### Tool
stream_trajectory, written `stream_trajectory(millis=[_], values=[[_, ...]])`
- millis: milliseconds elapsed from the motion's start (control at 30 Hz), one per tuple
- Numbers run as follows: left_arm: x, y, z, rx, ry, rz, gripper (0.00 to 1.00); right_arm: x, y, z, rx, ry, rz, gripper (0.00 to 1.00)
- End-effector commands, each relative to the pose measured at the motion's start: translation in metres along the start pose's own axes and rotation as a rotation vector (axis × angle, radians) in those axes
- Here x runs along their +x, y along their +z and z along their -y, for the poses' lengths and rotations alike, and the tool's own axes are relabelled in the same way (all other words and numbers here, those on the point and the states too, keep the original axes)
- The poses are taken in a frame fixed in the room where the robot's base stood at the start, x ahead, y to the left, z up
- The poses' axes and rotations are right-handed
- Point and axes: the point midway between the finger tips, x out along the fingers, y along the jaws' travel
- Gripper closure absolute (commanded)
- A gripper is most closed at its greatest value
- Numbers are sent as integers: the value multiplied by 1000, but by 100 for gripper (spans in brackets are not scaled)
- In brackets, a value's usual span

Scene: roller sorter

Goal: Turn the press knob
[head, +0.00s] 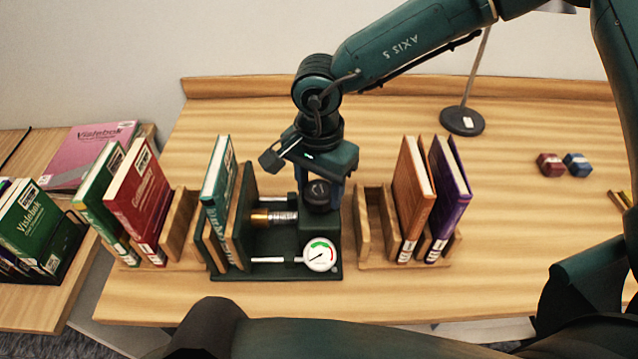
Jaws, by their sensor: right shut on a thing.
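The press is a dark green frame (325,274) in the middle of the table, with a screw spindle (272,217) and a white dial gauge (320,254). The gauge's needle points to the lower left, away from the green band. The black press knob (318,197) sits on top of the press's right block. My right gripper (319,185) points down from above and is shut on the knob, which its fingers partly cover. My left gripper is not in view.
Wooden racks left and right of the press hold a green book (103,193), a red book (137,195), an orange book (412,192) and a purple book (448,190). A lamp base (462,121) and small red (550,164) and blue (577,165) blocks stand farther right.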

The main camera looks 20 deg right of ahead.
Motion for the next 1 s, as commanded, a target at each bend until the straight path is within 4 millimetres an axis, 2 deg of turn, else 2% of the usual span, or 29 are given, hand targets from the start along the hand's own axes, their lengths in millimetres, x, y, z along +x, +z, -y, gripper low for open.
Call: stream_trajectory(millis=[33, 133, 467, 667, 1000], values=[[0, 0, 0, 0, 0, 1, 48, 0, 0, 0, 0, 0, 0, 63], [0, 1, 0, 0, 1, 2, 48, 0, 0, 0, 0, 0, 0, 71], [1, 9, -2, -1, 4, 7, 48, 1, 0, 0, 48, -2, 1, 71], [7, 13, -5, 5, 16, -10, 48, 3, -1, 0, 164, -2, 2, 71], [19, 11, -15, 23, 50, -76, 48, 5, -1, 0, 473, -3, 1, 71]])
